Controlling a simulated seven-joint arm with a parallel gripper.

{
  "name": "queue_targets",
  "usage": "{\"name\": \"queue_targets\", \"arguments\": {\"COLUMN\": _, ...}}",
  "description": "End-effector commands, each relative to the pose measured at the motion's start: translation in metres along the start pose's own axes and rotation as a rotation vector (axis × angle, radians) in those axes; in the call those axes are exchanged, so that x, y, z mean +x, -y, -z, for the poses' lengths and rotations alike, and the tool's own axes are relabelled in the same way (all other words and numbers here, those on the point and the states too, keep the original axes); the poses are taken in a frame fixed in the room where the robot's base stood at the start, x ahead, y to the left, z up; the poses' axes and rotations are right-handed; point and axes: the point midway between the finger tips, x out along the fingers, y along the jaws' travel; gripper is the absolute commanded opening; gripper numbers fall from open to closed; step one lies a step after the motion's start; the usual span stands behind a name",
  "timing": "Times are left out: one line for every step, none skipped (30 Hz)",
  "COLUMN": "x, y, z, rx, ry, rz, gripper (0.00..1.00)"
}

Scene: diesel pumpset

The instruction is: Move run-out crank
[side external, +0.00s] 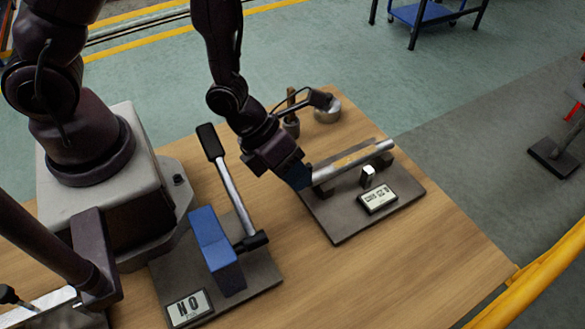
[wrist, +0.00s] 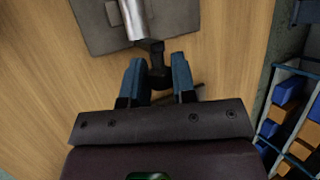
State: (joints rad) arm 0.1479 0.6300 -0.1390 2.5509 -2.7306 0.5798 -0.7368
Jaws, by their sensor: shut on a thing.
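The run-out crank appears to be the silver bar (side external: 362,158) over a dark grey plate (side external: 345,222) on the right of the table. Its near-left end is partly hidden by my gripper (side external: 298,180). In the wrist view the bar (wrist: 136,18) ends in a black end piece (wrist: 157,60), which lies between the blue fingers of my gripper (wrist: 157,72). My gripper is shut on that black end piece. A small label block (side external: 378,198) stands on the plate; its lettering is hard to read.
A second grey plate (side external: 262,278) holds a silver lever with a black grip (side external: 210,140), a blue block (side external: 213,240) and a label (side external: 189,307). A round metal piece (side external: 328,112) and a small cup with a stick (side external: 291,125) stand behind my gripper. The table's front right is clear.

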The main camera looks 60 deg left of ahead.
Motion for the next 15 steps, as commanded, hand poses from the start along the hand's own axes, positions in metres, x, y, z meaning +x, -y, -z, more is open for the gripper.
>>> {"name": "queue_targets", "arguments": {"x": 0.0017, "y": 0.0031, "z": -0.0006, "rx": 0.009, "ry": 0.0, "rz": 0.008, "gripper": 0.01}}
{"name": "queue_targets", "arguments": {"x": 0.0017, "y": 0.0031, "z": -0.0006, "rx": 0.009, "ry": 0.0, "rz": 0.008, "gripper": 0.01}}
{"name": "queue_targets", "arguments": {"x": 0.0017, "y": 0.003, "z": -0.0007, "rx": 0.008, "ry": 0.0, "rz": 0.008, "gripper": 0.01}}
{"name": "queue_targets", "arguments": {"x": 0.0017, "y": 0.003, "z": -0.0007, "rx": 0.008, "ry": 0.0, "rz": 0.008, "gripper": 0.01}}
{"name": "queue_targets", "arguments": {"x": 0.0017, "y": 0.003, "z": -0.0008, "rx": 0.008, "ry": 0.0, "rz": 0.008, "gripper": 0.01}}
{"name": "queue_targets", "arguments": {"x": 0.0018, "y": 0.0029, "z": -0.0008, "rx": 0.008, "ry": 0.0, "rz": 0.008, "gripper": 0.02}}
{"name": "queue_targets", "arguments": {"x": 0.0018, "y": 0.0029, "z": -0.0008, "rx": 0.008, "ry": 0.0, "rz": 0.008, "gripper": 0.02}}
{"name": "queue_targets", "arguments": {"x": 0.0018, "y": 0.0029, "z": -0.0008, "rx": 0.008, "ry": 0.0, "rz": 0.008, "gripper": 0.02}}
{"name": "queue_targets", "arguments": {"x": 0.0018, "y": 0.0028, "z": -0.0008, "rx": 0.008, "ry": 0.0, "rz": 0.008, "gripper": 0.34}}
{"name": "queue_targets", "arguments": {"x": 0.0017, "y": 0.0027, "z": -0.0007, "rx": 0.007, "ry": 0.0, "rz": 0.008, "gripper": 0.41}}
{"name": "queue_targets", "arguments": {"x": 0.0015, "y": 0.0024, "z": -0.0007, "rx": 0.007, "ry": 0.0, "rz": 0.007, "gripper": 0.48}}
{"name": "queue_targets", "arguments": {"x": 0.0014, "y": 0.0021, "z": -0.0007, "rx": 0.006, "ry": 0.0, "rz": 0.006, "gripper": 0.48}}
{"name": "queue_targets", "arguments": {"x": 0.0013, "y": 0.0018, "z": -0.0006, "rx": 0.005, "ry": 0.0, "rz": 0.005, "gripper": 0.48}}
{"name": "queue_targets", "arguments": {"x": 0.0012, "y": 0.0016, "z": -0.0006, "rx": 0.004, "ry": 0.0, "rz": 0.005, "gripper": 0.48}}
{"name": "queue_targets", "arguments": {"x": 0.001, "y": 0.0013, "z": -0.0006, "rx": 0.004, "ry": 0.0, "rz": 0.004, "gripper": 0.48}}
